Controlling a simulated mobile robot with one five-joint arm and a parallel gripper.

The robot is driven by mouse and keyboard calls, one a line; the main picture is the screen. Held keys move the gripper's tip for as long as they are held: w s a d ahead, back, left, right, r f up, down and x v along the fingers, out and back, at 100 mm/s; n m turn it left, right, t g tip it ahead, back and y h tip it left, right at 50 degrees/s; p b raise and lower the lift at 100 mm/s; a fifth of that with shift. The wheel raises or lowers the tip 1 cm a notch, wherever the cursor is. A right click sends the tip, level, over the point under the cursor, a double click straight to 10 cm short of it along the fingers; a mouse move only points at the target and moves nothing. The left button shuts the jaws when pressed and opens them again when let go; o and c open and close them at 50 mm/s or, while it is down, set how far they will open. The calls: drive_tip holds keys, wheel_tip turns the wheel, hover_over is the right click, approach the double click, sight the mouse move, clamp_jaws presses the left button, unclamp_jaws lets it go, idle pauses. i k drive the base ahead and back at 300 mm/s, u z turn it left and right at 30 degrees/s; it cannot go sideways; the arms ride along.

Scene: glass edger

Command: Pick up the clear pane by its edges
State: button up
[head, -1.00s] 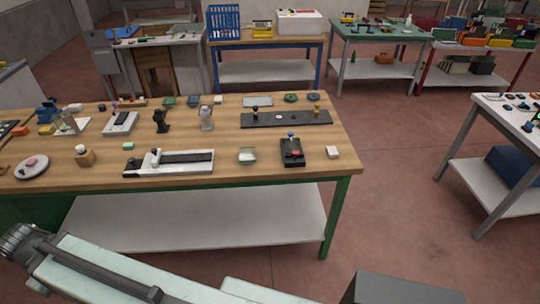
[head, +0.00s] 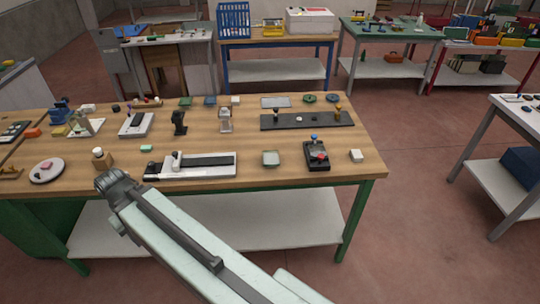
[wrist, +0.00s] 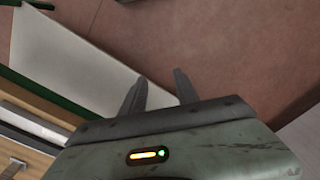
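A small, pale green, see-through square piece, which looks like the clear pane (head: 271,158), lies near the front edge of the wooden workbench (head: 300,178). It sits between a long white-and-black fixture (head: 195,166) and a black device with a red knob (head: 317,155). My gripper (wrist: 160,76) shows in the wrist view with its two fingers apart and nothing between them. It points toward the red floor and a pale shelf, and the pane is not in that view. In the head view my arm crosses in front of the bench, and the gripper fingers cannot be made out.
A small white block (head: 356,156) lies right of the black device. A long dark plate (head: 307,121) with knobs lies behind the pane, and a grey flat panel (head: 275,102) lies farther back. A white lower shelf (head: 255,222) sits under the bench.

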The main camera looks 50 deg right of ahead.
sight(271, 158)
drive_tip(key=i, duration=0.85)
drive_tip(key=u, duration=0.05)
